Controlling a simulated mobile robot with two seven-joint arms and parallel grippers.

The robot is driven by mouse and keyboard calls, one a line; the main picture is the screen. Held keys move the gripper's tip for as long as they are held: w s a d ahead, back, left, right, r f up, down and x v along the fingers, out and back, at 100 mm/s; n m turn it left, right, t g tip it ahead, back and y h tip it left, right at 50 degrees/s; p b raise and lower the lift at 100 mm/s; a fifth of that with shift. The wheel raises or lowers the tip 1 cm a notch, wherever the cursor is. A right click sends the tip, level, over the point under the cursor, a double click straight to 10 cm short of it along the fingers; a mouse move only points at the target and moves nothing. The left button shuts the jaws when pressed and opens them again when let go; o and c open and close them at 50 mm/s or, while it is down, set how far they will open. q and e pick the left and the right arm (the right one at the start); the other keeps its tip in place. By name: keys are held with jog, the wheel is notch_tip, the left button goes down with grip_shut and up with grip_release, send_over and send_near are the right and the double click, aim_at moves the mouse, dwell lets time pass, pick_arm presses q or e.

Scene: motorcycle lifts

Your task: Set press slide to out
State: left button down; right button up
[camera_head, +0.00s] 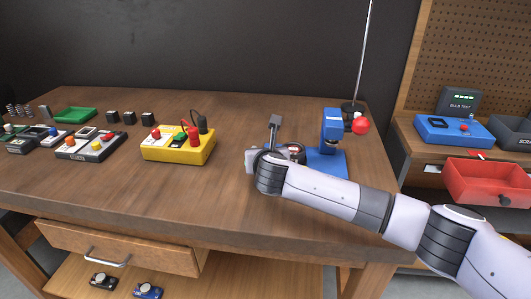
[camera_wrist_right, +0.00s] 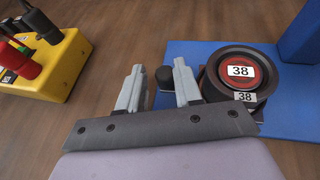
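The blue press (camera_head: 332,135) stands at the right end of the bench, with a red ball (camera_head: 361,126) on its lever. In the right wrist view its blue base (camera_wrist_right: 200,52) carries a round black die with a red centre marked 38 (camera_wrist_right: 240,72). A small black knob (camera_wrist_right: 165,77) sticks out on the die's left side. My right gripper (camera_wrist_right: 159,70) is open, its two fingers on either side of the knob. The knob looks nearer the right finger; I cannot tell whether they touch. My right wrist hides part of the press front in the head view. My left gripper is not in view.
A yellow box (camera_head: 178,147) with red and black plugs stands left of the press. Several small devices and a green tray (camera_head: 75,115) are farther left. A red drawer bin (camera_head: 487,181) and a bulb tester are at the right. The front middle of the bench is clear.

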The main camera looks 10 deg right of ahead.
dwell(0.3)
jog(key=shift+v, duration=3.6)
